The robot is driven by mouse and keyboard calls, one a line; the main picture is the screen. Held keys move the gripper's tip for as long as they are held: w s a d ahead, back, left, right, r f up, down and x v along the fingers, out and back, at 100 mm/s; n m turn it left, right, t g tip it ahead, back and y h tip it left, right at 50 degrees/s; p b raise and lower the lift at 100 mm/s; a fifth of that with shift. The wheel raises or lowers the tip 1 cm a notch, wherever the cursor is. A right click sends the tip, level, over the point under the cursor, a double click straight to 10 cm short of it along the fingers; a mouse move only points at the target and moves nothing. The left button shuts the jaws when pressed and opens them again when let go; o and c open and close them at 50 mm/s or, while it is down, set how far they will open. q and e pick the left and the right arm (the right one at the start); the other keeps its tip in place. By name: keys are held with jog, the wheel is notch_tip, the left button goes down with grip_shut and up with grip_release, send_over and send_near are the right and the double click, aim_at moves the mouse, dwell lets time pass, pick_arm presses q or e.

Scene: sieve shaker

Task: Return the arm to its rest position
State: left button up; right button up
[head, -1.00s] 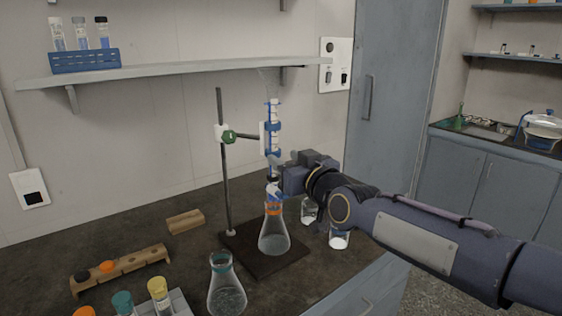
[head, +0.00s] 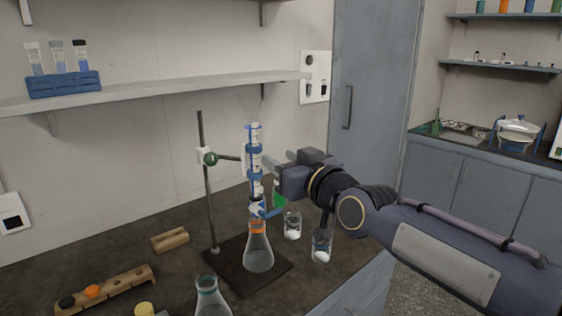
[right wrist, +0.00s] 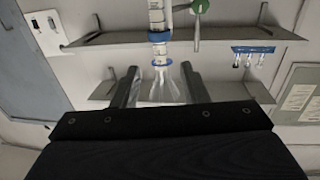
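My right arm reaches in from the right in the head view. Its gripper (head: 271,172) is beside a glass column with blue rings (head: 254,148), on the column's right side. In the right wrist view the two fingers (right wrist: 160,85) stand apart, with no object clearly held between them. The column (right wrist: 157,18) and a clear flared glass shape show beyond the fingers there. A conical flask with an orange collar (head: 258,252) stands below the column on the dark stand base (head: 225,268). My left gripper is not in view.
A stand rod (head: 207,185) with a green-knobbed clamp is left of the column. Two small beakers, one (head: 321,246) nearer the bench's right edge, stand below my right arm. A wall shelf (head: 180,88) holds a blue tube rack (head: 64,84). Another flask (head: 211,300) is in front.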

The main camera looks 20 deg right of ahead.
jog(key=shift+f, duration=0.1)
pick_arm(q)
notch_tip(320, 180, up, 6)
jog(key=p, duration=0.6)
pick_arm(e)
jog(key=s+f+m+g, duration=0.2)
jog(key=s+f+g, duration=0.4)
jog(key=s+f, duration=0.5)
jog(key=s+f+m+g, duration=0.2)
jog(key=s+f+g, duration=0.4)
jog(key=s+f, duration=0.5)
jog(key=s, duration=0.5)
jog(key=shift+a+f, duration=0.2)
jog(key=shift+f, duration=0.2)
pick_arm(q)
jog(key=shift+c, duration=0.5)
pick_arm(e)
jog(key=shift+c, duration=0.4)
